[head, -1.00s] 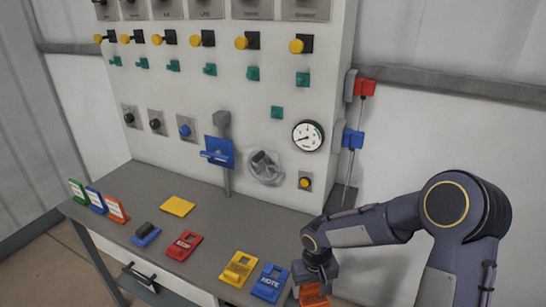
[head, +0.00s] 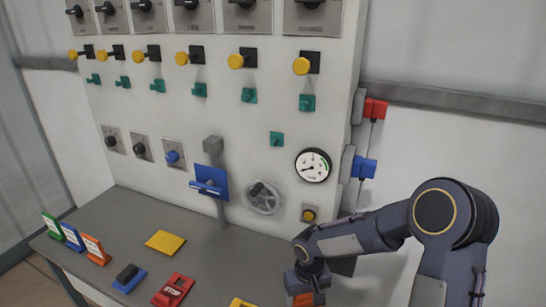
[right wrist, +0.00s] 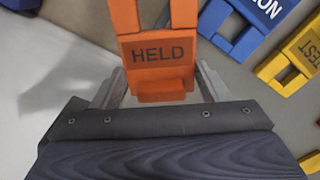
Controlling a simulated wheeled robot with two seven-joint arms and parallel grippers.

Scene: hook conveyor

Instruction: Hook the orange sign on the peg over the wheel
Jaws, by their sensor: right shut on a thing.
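My right gripper (head: 305,290) is shut on the orange sign (head: 303,299) at the bottom edge of the head view. In the right wrist view the orange sign (right wrist: 158,52) reads HELD and sits between the two fingers (right wrist: 158,88); its top runs out of frame. The grey handwheel (head: 263,198) is on the panel, left of and above my gripper. A small green peg (head: 277,139) sticks out above the wheel and holds nothing. Another empty green peg (head: 249,95) is higher up. My left gripper is not in view.
A round gauge (head: 313,165) and a yellow button (head: 309,214) are on the panel right of the wheel. A blue bracket (head: 208,182) stands out to its left. Red STOP (head: 174,290) and yellow (head: 166,242) tags lie on the bench. Blue (right wrist: 262,12) and yellow tags show beside the held sign.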

